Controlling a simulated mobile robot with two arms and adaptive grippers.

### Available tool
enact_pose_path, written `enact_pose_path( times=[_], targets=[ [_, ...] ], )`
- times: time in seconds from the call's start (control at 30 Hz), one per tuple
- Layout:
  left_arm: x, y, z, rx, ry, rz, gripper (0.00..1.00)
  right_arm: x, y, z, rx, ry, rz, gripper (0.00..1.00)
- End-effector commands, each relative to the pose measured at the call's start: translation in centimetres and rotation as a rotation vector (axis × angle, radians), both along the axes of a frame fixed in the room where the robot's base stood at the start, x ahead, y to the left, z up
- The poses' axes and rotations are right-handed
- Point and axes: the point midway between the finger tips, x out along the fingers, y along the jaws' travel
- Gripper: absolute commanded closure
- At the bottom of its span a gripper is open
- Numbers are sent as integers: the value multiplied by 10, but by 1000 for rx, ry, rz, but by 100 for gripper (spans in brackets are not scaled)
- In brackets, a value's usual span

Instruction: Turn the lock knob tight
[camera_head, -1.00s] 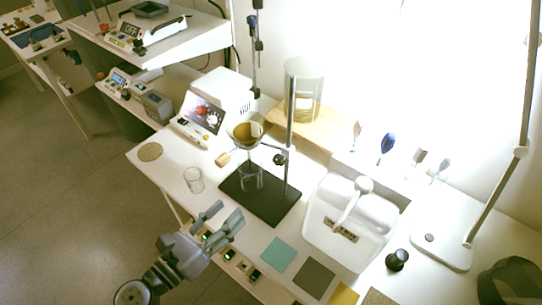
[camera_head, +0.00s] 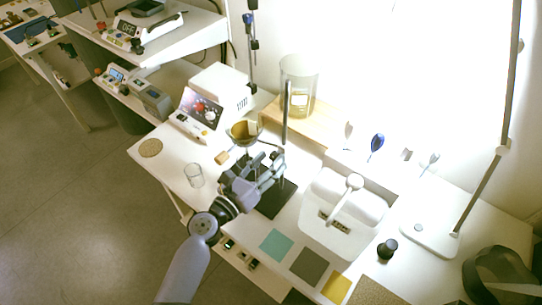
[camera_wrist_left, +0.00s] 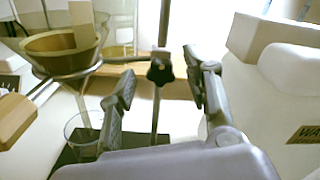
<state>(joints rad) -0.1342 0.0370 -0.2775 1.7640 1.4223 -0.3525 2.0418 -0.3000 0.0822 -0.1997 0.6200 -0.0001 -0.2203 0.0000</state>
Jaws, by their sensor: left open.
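The lock knob (camera_wrist_left: 160,72) is a small black knob on the clamp of a metal stand rod (camera_head: 287,110). In the left wrist view it shows ahead of and between the open fingers of my left gripper (camera_wrist_left: 158,92), apart from both. In the head view my left gripper (camera_head: 264,165) is over the stand's black base (camera_head: 277,203), close to the rod, and covers part of the clamp. The ring on the rod holds a funnel with a brown filter (camera_head: 243,131); it also shows in the left wrist view (camera_wrist_left: 60,50). My right gripper is not in view.
A glass beaker (camera_wrist_left: 84,132) stands under the funnel. Another glass (camera_head: 194,175) stands at the left of the table. A white machine (camera_head: 343,215) is right of the stand. Coloured mats (camera_head: 276,245) lie at the front, and a glass cylinder (camera_head: 299,85) stands behind.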

Motion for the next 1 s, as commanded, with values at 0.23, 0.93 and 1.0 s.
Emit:
enact_pose_path(
  times=[0.23, 0.93, 1.0],
  targets=[
    [11, -8, 0, 0, 0, 0, 55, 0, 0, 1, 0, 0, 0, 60],
    [11, -8, 0, 1, 1, 0, 87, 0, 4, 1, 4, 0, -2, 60],
    [11, -8, 0, 1, 1, 0, 91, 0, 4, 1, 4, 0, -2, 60]
  ],
)
